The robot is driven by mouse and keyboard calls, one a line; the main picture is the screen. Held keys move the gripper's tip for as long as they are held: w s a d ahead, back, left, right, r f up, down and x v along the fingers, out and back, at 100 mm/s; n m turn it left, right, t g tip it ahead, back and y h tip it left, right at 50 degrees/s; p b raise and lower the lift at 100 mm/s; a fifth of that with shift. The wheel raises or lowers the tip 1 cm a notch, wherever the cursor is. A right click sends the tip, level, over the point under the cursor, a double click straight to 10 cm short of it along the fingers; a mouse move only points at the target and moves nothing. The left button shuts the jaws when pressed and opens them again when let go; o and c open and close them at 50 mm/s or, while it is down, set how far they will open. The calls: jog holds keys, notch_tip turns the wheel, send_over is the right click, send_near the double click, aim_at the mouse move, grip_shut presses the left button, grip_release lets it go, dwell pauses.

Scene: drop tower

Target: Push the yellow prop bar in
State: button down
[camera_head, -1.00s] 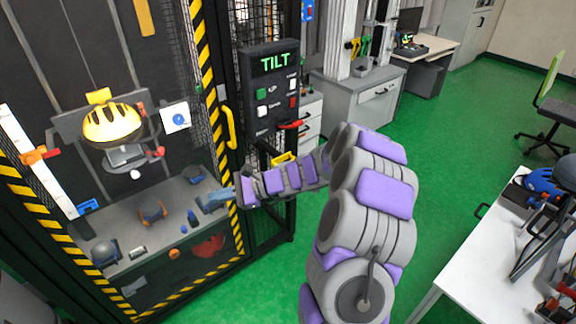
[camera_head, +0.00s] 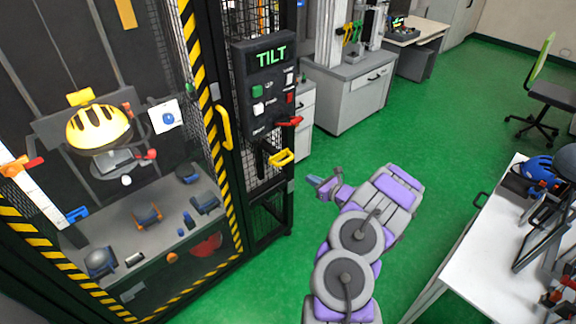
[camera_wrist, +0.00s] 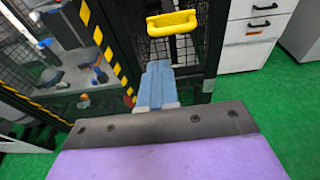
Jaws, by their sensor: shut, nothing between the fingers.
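The yellow prop bar (camera_head: 281,157) is a short yellow handle. It sticks out from the tower's mesh side, below the control panel. In the wrist view the yellow bar (camera_wrist: 172,23) is near the top, just beyond my fingers. My gripper (camera_head: 316,183) is to the right of the bar and a little lower in the head view, apart from it. In the wrist view my blue-grey fingertips (camera_wrist: 157,68) are together and empty, pointing toward the bar's lower side.
The control panel (camera_head: 270,85) shows TILT and has a red lever (camera_head: 290,121) just above the bar. A yellow door handle (camera_head: 223,127) is to its left. A yellow helmet (camera_head: 98,128) hangs inside the cage. A white table (camera_head: 478,270) stands at right. Green floor between is clear.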

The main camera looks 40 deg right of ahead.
jog(key=shift+s+d+f, duration=0.1)
jog(key=shift+d, duration=0.1)
jog(key=b, duration=0.3)
send_near(276, 158)
notch_tip(276, 158, down, 2)
jog(key=w, duration=0.1)
jog(key=shift+w+b, duration=0.3)
jog(key=shift+w, duration=0.15)
jog(key=x, duration=0.3)
jog(key=r+x, duration=0.1)
jog(key=x, duration=0.1)
jog(key=shift+w, duration=0.5)
jog(key=shift+w+a, duration=0.1)
jog(key=shift+w, duration=0.25)
jog(key=shift+a+r, duration=0.1)
jog(key=shift+r, duration=0.1)
